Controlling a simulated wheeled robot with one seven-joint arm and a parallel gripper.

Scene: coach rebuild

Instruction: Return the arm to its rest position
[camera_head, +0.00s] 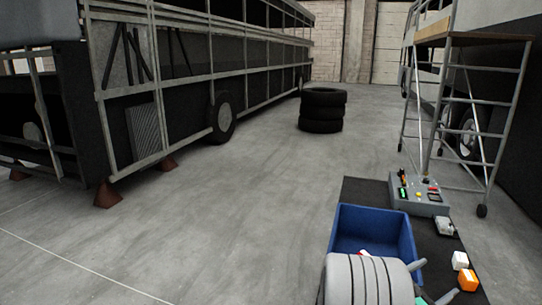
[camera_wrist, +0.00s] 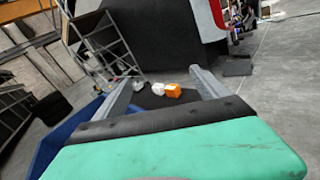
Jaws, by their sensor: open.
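My gripper (camera_head: 440,277) is at the lower right of the head view, partly behind my own arm. In the wrist view my gripper (camera_wrist: 163,76) has its two grey fingers spread apart, with nothing between them. The fingers point over a dark work surface (camera_head: 442,246), toward a white block (camera_wrist: 157,88) and an orange block (camera_wrist: 173,91) beyond them. My arm covers the front of a blue bin (camera_head: 408,233), whose contents are mostly hidden.
A grey control box (camera_head: 432,208) sits at the surface's far end, with a small grey-white item (camera_head: 445,226) nearer. A wheeled scaffold (camera_head: 484,128) stands behind. Stacked tyres (camera_head: 322,110) stand on the floor. A stripped coach frame (camera_head: 150,90) is at left; the floor between is open.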

